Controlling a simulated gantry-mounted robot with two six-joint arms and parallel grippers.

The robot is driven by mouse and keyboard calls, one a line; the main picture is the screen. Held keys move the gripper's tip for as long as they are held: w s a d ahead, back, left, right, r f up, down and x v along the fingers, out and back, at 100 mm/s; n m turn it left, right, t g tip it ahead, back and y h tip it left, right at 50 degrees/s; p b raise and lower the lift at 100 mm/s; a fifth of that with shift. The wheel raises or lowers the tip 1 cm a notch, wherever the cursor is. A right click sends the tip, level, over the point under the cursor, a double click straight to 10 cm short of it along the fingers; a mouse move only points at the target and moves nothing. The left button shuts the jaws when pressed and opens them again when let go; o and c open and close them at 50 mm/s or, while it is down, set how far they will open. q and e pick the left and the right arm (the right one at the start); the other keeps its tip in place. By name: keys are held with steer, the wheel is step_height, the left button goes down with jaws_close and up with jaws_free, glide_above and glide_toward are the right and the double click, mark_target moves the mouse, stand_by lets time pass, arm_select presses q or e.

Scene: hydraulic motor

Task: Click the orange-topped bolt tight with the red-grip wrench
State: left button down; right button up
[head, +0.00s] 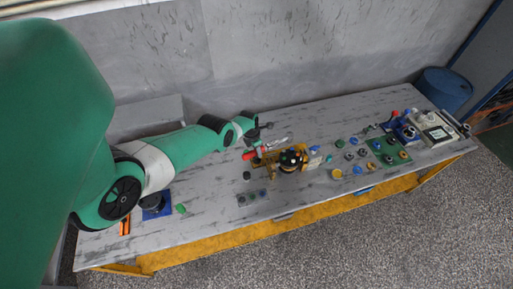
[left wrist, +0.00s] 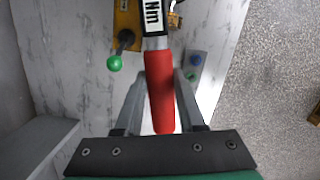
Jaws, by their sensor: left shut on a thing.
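The red-grip wrench (left wrist: 160,90) runs up the middle of the left wrist view, with a white "Nm" label above its grip. My left gripper (left wrist: 160,78) is shut on the red grip, one finger on each side. In the head view the red grip (head: 250,155) shows just below my left gripper (head: 259,143), beside the motor. The dark hydraulic motor (head: 291,160) stands by a yellow bracket (head: 268,160). I cannot make out the orange-topped bolt or whether the wrench touches it. My right gripper is out of view.
The grey table (head: 210,200) holds several small coloured parts right of the motor, and a green board (head: 390,150) farther right. A green knob (left wrist: 114,63) is left of the wrench in the left wrist view. The table between my arm and the motor is mostly clear.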

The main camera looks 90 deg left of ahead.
arm_select(q)
steer(key=w+d+f+m+b, duration=0.1)
steer(key=w+d+f+b, duration=0.2)
steer(key=w+f+b, duration=0.1)
steer(key=shift+f+b, duration=0.65)
steer(key=shift+b, duration=0.15)
stand_by(0.3)
steer(key=shift+s+f, duration=0.1)
steer(key=shift+f, duration=0.1)
steer(key=shift+f+b, duration=0.65)
steer(key=shift+f, duration=0.2)
stand_by(0.6)
steer(key=shift+s+f, duration=0.1)
steer(key=shift+f, duration=0.25)
